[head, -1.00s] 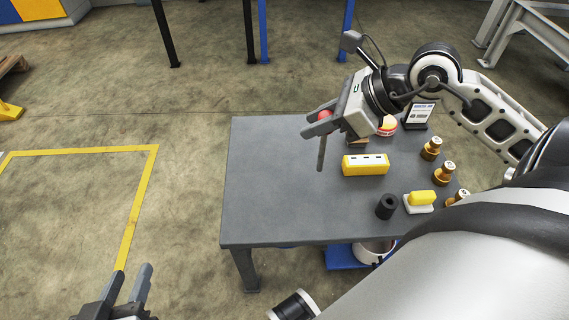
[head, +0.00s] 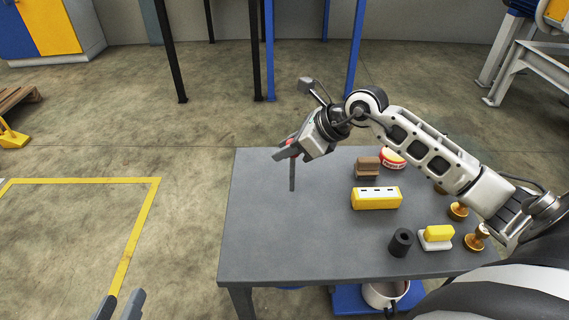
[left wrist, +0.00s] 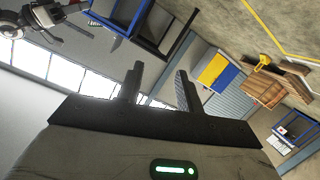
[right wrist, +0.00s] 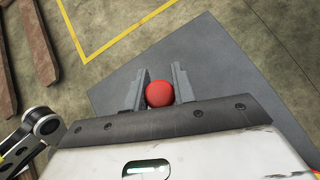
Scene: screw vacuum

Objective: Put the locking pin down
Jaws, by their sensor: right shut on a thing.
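The locking pin is a grey rod (head: 292,176) with a red ball knob, which shows in the right wrist view (right wrist: 160,94). My right gripper (head: 284,152) is shut on the pin at its red knob. The rod hangs upright over the left back part of the grey table (head: 270,235); I cannot tell whether its lower tip touches the top. My left gripper (head: 120,305) is at the bottom left of the head view, off the table. In the left wrist view its fingers (left wrist: 158,88) are apart with nothing between them.
On the table's right half stand a yellow block with slots (head: 376,199), a brown block (head: 367,167), a red and yellow round tin (head: 392,158), a black cylinder (head: 400,242), a yellow-topped white piece (head: 437,236) and brass knobbed pieces (head: 458,211). The table's left half is clear.

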